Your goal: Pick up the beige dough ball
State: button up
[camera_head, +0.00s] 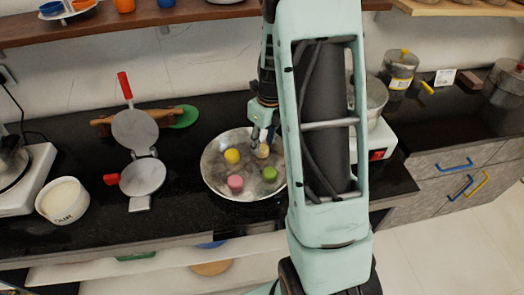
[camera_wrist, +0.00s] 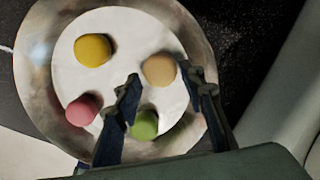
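The beige dough ball (camera_wrist: 159,69) sits on the round metal plate (camera_wrist: 40,85), close to the fingertips of my gripper (camera_wrist: 164,82). In the wrist view the two fingers are apart, one to each side of the ball's lower edge, with the ball slightly beyond the tips. It also shows in the head view (camera_head: 263,152), just below my gripper (camera_head: 263,138). Whether a finger touches it I cannot tell. Yellow (camera_wrist: 93,50), pink (camera_wrist: 83,109) and green (camera_wrist: 145,124) balls share the plate; a finger partly overlaps the green one's side.
A tortilla press (camera_head: 143,176) stands open left of the plate, with a rolling pin (camera_head: 145,118) behind it. A white bowl (camera_head: 64,201) is at the left. The counter's front edge lies close below the plate.

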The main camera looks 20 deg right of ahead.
jog(key=shift+w+f, duration=0.2)
jog(key=shift+f, duration=1.25)
jog(key=c, duration=0.8)
jog(key=shift+r, duration=0.15)
jog(key=shift+r, duration=0.6)
jog(key=s+a+r, duration=0.3)
jog(key=r, duration=0.1)
jog(key=s+a+r+p, duration=0.1)
jog(key=s+a+r, duration=0.2)
jog(key=s, duration=0.1)
jog(key=s+a+r, duration=0.3)
jog(key=s+r, duration=0.1)
jog(key=shift+r, duration=0.3)
